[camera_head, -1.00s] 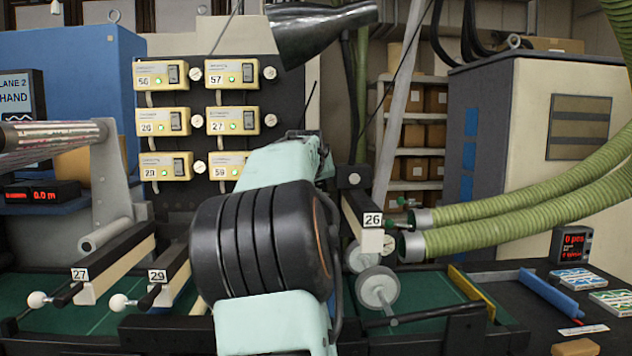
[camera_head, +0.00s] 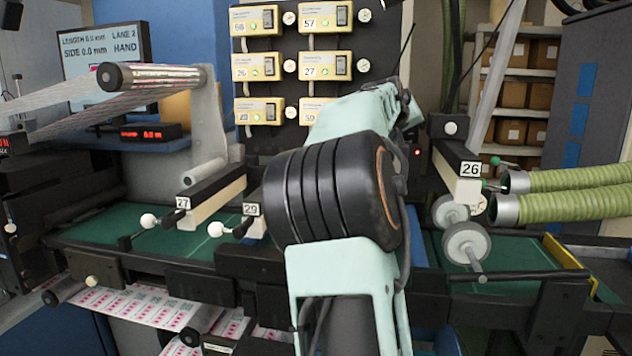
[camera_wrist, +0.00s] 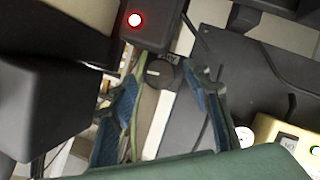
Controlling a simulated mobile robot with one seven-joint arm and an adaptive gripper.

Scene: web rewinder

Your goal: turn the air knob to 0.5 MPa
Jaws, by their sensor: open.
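The air knob (camera_wrist: 158,73) is a small round black knob with a pale pointer line, beside white "AIR" lettering, in the upper middle of the wrist view. My gripper (camera_wrist: 164,82) is open, its two blue-padded fingers showing left and right of the knob in that view. I cannot tell how far the fingertips are from the knob or whether they touch it. The pressure scale is not readable. In the head view my arm hides the knob, and the gripper's fingers cannot be made out.
A black box with a lit red lamp (camera_wrist: 134,19) is close to the knob; the lamp also shows in the head view (camera_head: 417,152). Yellow switch boxes (camera_head: 254,66) stand behind my arm. Arm 26 (camera_head: 462,165) and green hoses (camera_head: 575,181) are to the right.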

